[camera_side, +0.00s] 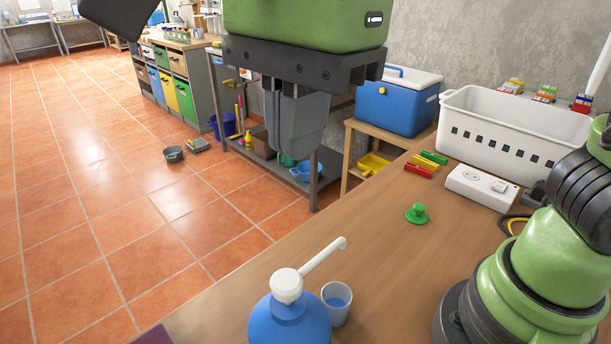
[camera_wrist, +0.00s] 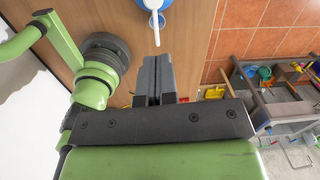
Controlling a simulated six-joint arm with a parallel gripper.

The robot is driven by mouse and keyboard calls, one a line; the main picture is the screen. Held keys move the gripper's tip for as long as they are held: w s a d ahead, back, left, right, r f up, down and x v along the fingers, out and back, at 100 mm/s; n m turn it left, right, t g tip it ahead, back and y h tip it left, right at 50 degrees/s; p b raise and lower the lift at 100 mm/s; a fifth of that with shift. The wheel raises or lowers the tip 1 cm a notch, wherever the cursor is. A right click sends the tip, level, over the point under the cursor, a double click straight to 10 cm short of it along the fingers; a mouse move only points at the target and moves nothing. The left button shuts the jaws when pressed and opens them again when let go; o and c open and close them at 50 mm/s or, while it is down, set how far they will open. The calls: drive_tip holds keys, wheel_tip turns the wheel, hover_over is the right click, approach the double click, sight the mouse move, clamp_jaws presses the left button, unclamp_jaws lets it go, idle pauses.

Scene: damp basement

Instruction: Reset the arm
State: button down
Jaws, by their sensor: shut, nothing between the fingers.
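My gripper (camera_side: 294,122) hangs high at the top middle of the side view, pointing down, with its dark fingers together and nothing between them. In the wrist view my gripper (camera_wrist: 158,60) also shows its fingers shut. The gripper is above and apart from the things on the wooden table (camera_side: 400,270). My green arm and base stand at the right of the side view.
A blue pump bottle (camera_side: 290,322) and a cup of blue liquid (camera_side: 337,303) stand at the front. A green knob-like piece (camera_side: 416,213), white power strip (camera_side: 482,187), white basket (camera_side: 515,125) and blue cooler (camera_side: 397,100) lie further back. Mid-table is mostly clear.

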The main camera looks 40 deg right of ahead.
drive_tip(key=s+d+n+t, duration=0.3)
drive_tip(key=d+n, duration=0.3)
drive_tip(key=d, duration=0.2)
drive_tip(key=s+d+n+t+y, duration=0.1)
drive_tip(key=s+d+n+t, duration=0.2)
drive_tip(key=d+n, duration=0.3)
drive_tip(key=shift+d+n+t, duration=0.4)
drive_tip(key=shift+d, duration=0.65)
drive_tip(key=shift+r, duration=0.1)
drive_tip(key=w+a+m+g, duration=0.2)
drive_tip(key=a+m+g, duration=0.1)
drive_tip(key=a+m, duration=0.4)
drive_tip(key=w+a+m+g+h, duration=0.1)
drive_tip(key=w+a+m+g, duration=0.2)
drive_tip(key=a+m, duration=0.4)
drive_tip(key=a+g, duration=0.1)
drive_tip(key=a, duration=0.3)
drive_tip(key=shift+w+r+h, duration=0.3)
drive_tip(key=shift+r, duration=0.1)
